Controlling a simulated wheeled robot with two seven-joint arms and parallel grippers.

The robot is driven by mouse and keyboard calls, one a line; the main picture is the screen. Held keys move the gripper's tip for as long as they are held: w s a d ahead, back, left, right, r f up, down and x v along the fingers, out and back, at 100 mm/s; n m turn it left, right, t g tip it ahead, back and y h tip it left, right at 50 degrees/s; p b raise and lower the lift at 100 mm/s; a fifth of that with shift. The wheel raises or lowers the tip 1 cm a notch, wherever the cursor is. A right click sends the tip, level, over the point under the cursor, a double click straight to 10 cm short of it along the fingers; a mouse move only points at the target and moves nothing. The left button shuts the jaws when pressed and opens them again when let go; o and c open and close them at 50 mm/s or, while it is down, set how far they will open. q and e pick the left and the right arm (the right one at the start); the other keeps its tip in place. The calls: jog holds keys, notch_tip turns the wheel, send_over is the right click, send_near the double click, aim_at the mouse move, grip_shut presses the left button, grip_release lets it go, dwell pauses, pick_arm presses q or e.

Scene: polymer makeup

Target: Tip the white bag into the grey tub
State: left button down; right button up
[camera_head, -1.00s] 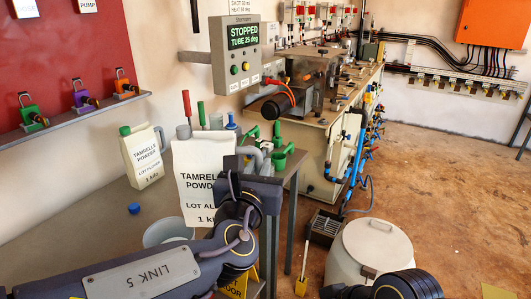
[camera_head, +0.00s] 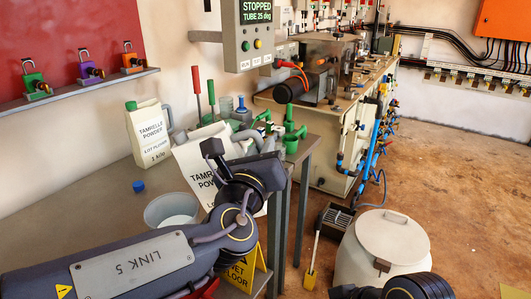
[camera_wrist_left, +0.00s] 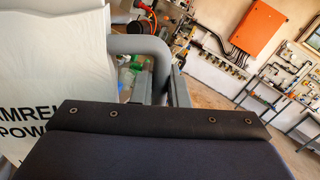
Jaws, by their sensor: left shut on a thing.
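The white bag (camera_head: 198,158), printed "TAMRELLE POWDER", is tilted with its top leaning left, above the bench. The grey tub (camera_head: 150,214) stands on the bench, left of and below the bag, partly behind my left arm. Its inside looks pale; I cannot tell whether powder is in it. My right gripper is out of view.
A white jug (camera_head: 150,135) with a green cap stands at the back of the bench (camera_head: 85,200). A blue cap (camera_head: 138,186) lies left of the tub. A lidded white drum (camera_head: 385,240) stands on the floor.

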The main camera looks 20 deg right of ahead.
pick_arm(q)
jog(key=f+b, duration=0.3)
jog(key=shift+w+a+f+n, duration=0.1)
jog(key=shift+a+f+n, duration=0.15)
jog(key=shift+n, duration=0.15)
jog(key=r+n, duration=0.2)
jog(key=n, duration=0.1)
jog(key=shift+w+a+t, duration=0.15)
jog(key=shift+a+t, duration=0.2)
jog(key=shift+t, duration=0.05)
jog(key=shift+w+a+n+t+y+b, duration=0.1)
jog(key=shift+a+n+t+y+b, duration=0.1)
jog(key=shift+n, duration=0.4)
jog(key=shift+w+a+n+t+y+b, duration=0.1)
jog(key=shift+a+n+t+b, duration=0.1)
jog(key=shift+n, duration=0.4)
jog(key=shift+w+a+f+n+b, duration=0.15)
jog(key=shift+a+n+b, duration=0.25)
jog(key=shift+n, duration=0.5)
jog(key=shift+a+r+n, duration=0.1)
jog(key=shift+r+n, duration=0.1)
jog(key=shift+n, duration=0.2)
jog(key=shift+w+a+f+n+t+y+b, duration=0.2)
jog(key=shift+a+n+b, duration=0.3)
jog(key=shift+b, duration=0.85)
jog(key=shift+w+a+f+n+t+y+b, duration=0.2)
jog(key=shift+n+b, duration=0.4)
jog(key=shift+b, duration=0.75)
